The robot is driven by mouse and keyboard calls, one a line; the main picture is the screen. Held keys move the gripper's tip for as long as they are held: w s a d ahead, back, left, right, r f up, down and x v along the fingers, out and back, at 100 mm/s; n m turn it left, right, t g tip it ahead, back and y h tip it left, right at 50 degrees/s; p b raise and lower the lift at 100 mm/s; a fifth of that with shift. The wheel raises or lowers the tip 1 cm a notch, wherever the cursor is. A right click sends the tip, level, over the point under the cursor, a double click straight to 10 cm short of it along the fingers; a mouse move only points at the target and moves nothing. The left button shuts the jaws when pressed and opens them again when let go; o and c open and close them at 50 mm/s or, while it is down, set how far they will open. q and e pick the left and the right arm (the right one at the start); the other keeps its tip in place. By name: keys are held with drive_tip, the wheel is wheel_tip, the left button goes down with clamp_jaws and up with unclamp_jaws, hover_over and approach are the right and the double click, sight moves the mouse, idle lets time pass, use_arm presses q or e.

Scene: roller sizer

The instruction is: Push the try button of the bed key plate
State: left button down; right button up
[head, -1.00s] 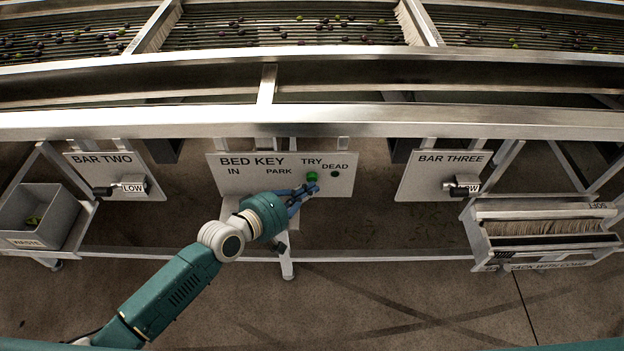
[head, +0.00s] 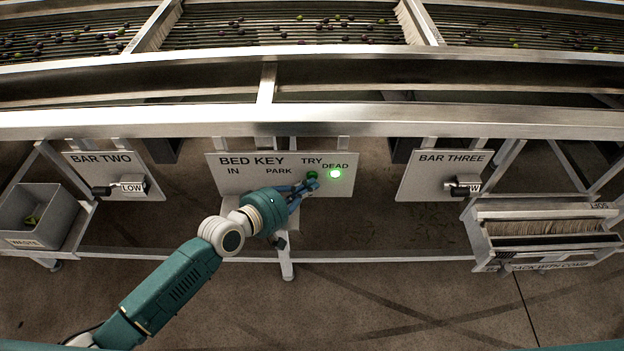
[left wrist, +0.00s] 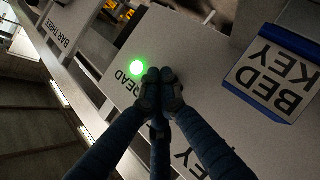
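The bed key plate (head: 232,181) is a pale panel under the front rail, marked IN, PARK, TRY and DEAD. The green try button (head: 312,174) sits below the word TRY, partly behind my left gripper's fingertips. My left gripper (head: 309,184) is at the button, its fingers together with nothing visible between them; whether they touch the button I cannot tell. In the left wrist view the closed fingertips (left wrist: 160,78) cover the button. The DEAD lamp (head: 335,174) glows bright green, also in the left wrist view (left wrist: 139,67). My right gripper is not in view.
A blue-edged BED KEY tag (left wrist: 272,82) shows in the left wrist view. The BAR TWO plate (head: 105,186) is left and the BAR THREE plate (head: 425,184) right, each with a handle. A waste bin (head: 38,205) stands left, a brush rack (head: 545,243) right.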

use_arm(q)
drive_tip(key=shift+s+r, duration=0.1)
drive_tip(key=shift+s+p, duration=0.6)
drive_tip(key=shift+s, duration=0.25)
drive_tip(key=s+p, duration=0.2)
drive_tip(key=s, duration=0.3)
drive_tip(key=shift+p, duration=0.35)
idle(0.6)
